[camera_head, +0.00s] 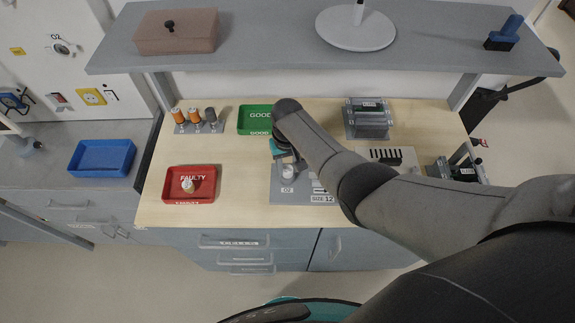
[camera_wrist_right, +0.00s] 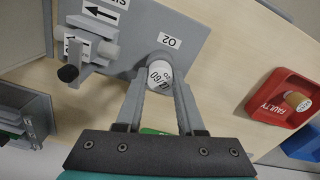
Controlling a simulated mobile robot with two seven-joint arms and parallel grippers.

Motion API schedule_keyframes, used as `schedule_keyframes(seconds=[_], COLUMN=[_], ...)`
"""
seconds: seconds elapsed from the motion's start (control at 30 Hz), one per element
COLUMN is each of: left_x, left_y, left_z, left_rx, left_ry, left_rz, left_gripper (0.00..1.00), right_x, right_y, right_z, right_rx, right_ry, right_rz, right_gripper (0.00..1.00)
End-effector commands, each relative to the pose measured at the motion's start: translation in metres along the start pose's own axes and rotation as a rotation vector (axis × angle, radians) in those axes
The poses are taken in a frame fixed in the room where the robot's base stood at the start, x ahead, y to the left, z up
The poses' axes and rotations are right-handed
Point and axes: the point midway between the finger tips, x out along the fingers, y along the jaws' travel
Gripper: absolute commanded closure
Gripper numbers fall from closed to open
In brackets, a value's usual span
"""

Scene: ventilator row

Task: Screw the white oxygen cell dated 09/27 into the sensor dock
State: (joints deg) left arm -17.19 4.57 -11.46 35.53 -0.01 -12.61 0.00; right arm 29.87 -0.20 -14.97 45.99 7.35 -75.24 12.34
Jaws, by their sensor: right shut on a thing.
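My right gripper (camera_head: 285,160) is shut on a white cell (camera_head: 288,172) at the left part of the grey dock plate (camera_head: 308,197), beside its O2 label. In the right wrist view the fingers (camera_wrist_right: 160,92) hold the white cell (camera_wrist_right: 160,74) from two sides. Dark printed characters show on its top, turned over and partly cut off, so I cannot read the full date. The cell stands upright at the grey dock (camera_wrist_right: 170,22); I cannot tell whether its thread is engaged. My left gripper is not in view.
A red FAULTY tray (camera_head: 205,170) holds a white and orange cell (camera_head: 188,186). A green GOOD tray (camera_head: 246,129) and a rack of cylinders (camera_head: 195,127) stand behind. A grey stacked block (camera_head: 367,118) is at the back right. A shelf (camera_head: 270,52) overhangs.

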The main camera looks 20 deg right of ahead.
Motion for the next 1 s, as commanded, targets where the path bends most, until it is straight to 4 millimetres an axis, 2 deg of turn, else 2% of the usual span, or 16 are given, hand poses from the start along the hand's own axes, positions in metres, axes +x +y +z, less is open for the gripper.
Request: schedule_keyframes(seconds=[0.17, 0.37, 0.57, 0.8, 1.0], left_x=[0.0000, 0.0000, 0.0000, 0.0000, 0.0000], left_y=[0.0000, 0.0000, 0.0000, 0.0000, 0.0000], left_z=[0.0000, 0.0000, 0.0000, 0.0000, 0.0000], left_rx=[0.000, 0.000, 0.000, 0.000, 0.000], left_ry=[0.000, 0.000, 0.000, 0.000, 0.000], left_rz=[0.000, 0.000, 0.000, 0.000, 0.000], left_gripper=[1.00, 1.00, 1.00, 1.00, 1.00], right_x=[0.0002, 0.0003, 0.0009, 0.0010, 0.0011], right_y=[-0.0004, -0.0012, -0.0003, -0.0008, -0.0003], right_z=[-0.0005, -0.0002, -0.0003, -0.0002, -0.0002], right_rx=[0.012, 0.220, 0.231, 0.418, 0.445], right_ry=[0.001, 0.000, 0.000, -0.001, -0.001], right_rz=[-0.001, -0.003, -0.001, -0.001, 0.000], right_gripper=[1.00, 1.00, 1.00, 1.00, 1.00])
